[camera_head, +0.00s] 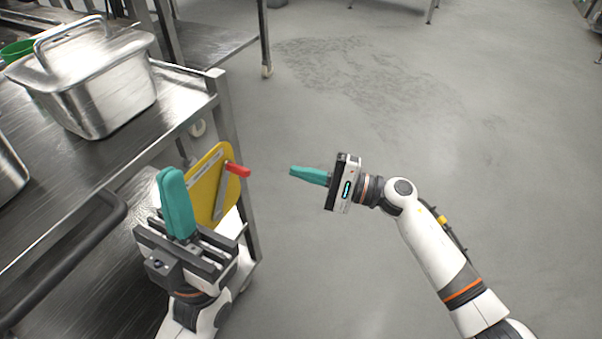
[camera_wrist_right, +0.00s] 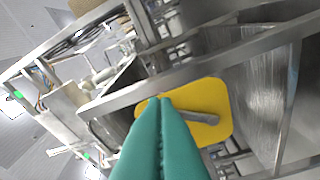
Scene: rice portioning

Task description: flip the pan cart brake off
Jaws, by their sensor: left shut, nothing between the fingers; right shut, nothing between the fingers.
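The cart's brake is a yellow plate (camera_head: 205,185) with a grey lever (camera_head: 221,192) ending in a red tip (camera_head: 238,169), at the right end of the steel cart (camera_head: 190,112). The lever stands upright, leaning slightly right. My right gripper (camera_head: 293,172) is shut and empty, to the right of the red tip and apart from it. In the right wrist view, its fingers (camera_wrist_right: 160,101) overlap the yellow plate (camera_wrist_right: 222,95) and the lever (camera_wrist_right: 198,116); the red tip cannot be made out there. My left gripper (camera_head: 171,176) is shut, upright, and covers the plate's left part.
A lidded steel pan (camera_head: 105,95) stands on the cart, with a green object (camera_head: 17,50) behind it. A dark handle bar (camera_head: 70,262) runs along the cart's lower left. Another steel table (camera_head: 215,40) stands behind. The floor (camera_head: 390,90) on the right is clear.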

